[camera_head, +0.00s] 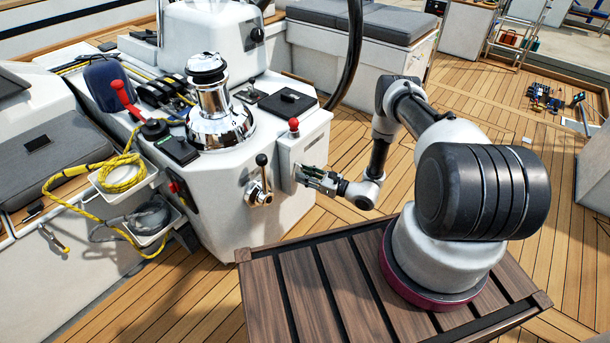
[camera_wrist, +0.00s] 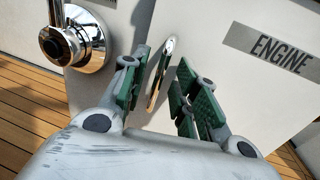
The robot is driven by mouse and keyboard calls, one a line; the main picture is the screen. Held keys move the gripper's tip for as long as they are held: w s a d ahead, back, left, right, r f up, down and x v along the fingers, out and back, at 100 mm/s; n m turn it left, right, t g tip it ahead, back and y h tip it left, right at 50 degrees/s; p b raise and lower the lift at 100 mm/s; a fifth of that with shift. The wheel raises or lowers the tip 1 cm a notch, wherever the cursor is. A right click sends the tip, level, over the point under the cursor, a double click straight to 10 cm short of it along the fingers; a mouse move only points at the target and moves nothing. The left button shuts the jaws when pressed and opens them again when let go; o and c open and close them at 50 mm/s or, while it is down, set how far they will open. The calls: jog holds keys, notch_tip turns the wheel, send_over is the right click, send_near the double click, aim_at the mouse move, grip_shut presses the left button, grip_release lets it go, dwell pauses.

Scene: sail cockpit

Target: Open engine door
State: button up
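The engine door (camera_wrist: 240,90) is a white panel with a grey ENGINE label (camera_wrist: 268,48) in the wrist view. It lies flush, with no gap that I can see. A slim metal handle (camera_wrist: 158,80) stands on it, left of the label. In the head view the white panel (camera_head: 312,150) is on the right side of the console. My gripper (camera_head: 303,177) is at this panel, low down. In the wrist view my gripper (camera_wrist: 163,66) is open, with green-padded fingers on either side of the handle. A space shows between handle and pads. The handle is hidden in the head view.
A chrome control with a black-knobbed lever (camera_head: 260,172) sits just left of the panel; its round base (camera_wrist: 75,38) shows in the wrist view. A slatted wooden table (camera_head: 310,285) is in front.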

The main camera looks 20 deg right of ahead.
grip_shut()
